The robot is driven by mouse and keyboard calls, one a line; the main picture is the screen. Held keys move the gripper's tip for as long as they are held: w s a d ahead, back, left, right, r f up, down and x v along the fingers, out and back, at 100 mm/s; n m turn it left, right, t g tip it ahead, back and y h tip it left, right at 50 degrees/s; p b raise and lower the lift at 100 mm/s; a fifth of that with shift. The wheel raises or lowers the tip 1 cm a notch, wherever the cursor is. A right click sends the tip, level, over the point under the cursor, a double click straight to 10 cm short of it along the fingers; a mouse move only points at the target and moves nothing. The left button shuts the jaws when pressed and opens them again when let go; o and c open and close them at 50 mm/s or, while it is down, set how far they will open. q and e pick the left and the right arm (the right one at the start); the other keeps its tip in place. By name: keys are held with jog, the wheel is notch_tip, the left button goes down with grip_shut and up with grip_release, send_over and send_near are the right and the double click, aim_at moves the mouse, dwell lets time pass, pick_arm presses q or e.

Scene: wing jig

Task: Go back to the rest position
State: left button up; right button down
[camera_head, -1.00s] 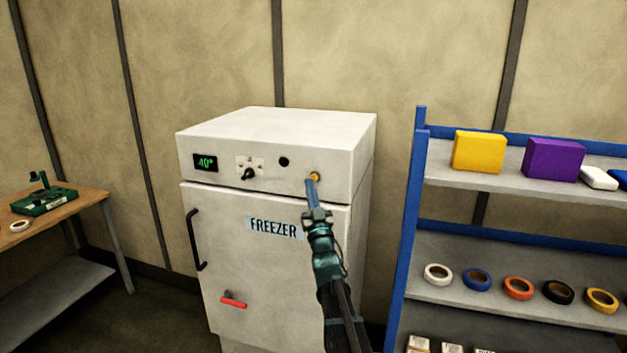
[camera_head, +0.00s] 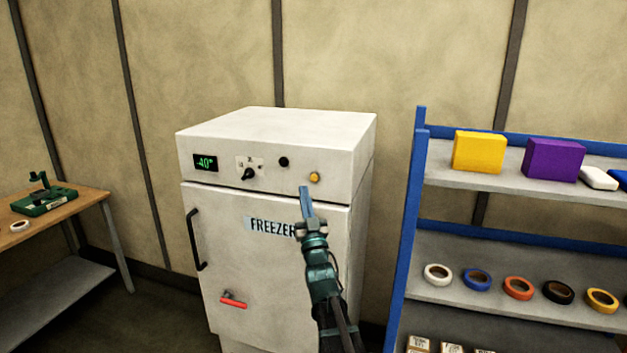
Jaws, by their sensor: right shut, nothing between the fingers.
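My right gripper (camera_head: 306,200) is shut and empty, in front of the upper door of the white freezer (camera_head: 240,280). Its tip shows just below and left of the round yellow button (camera_head: 315,177) on the freezer's top panel, apart from it in the picture. My right arm comes up from the bottom and hides part of the door and the end of the FREEZER label (camera_head: 268,226). The display (camera_head: 206,162) reads -40°. My left gripper is not in view.
A blue-framed shelf (camera_head: 408,230) stands right of the freezer with boxes and tape rolls. A wooden table (camera_head: 75,205) with a green device (camera_head: 44,198) stands at left.

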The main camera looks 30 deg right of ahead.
dwell(0.8)
jog(key=a+f+n+g+y, duration=0.4)
jog(key=a+f+g+y, duration=0.55)
jog(key=a+f, duration=1.5)
jog(key=s+a+f+n+g+h, duration=0.1)
jog(key=s+a+f+g, duration=0.2)
jog(key=s+g, duration=0.2)
jog(key=s+a+f+n+g+h, duration=0.1)
jog(key=s+a+f+g, duration=0.2)
jog(key=s, duration=0.9)
jog(key=s+a+f+n+g+h, duration=0.1)
jog(key=s+a+f+g, duration=0.3)
jog(key=s+g, duration=0.3)
jog(key=shift+s+a, duration=0.65)
jog(key=shift+s, duration=0.2)
jog(key=shift+f, duration=0.1)
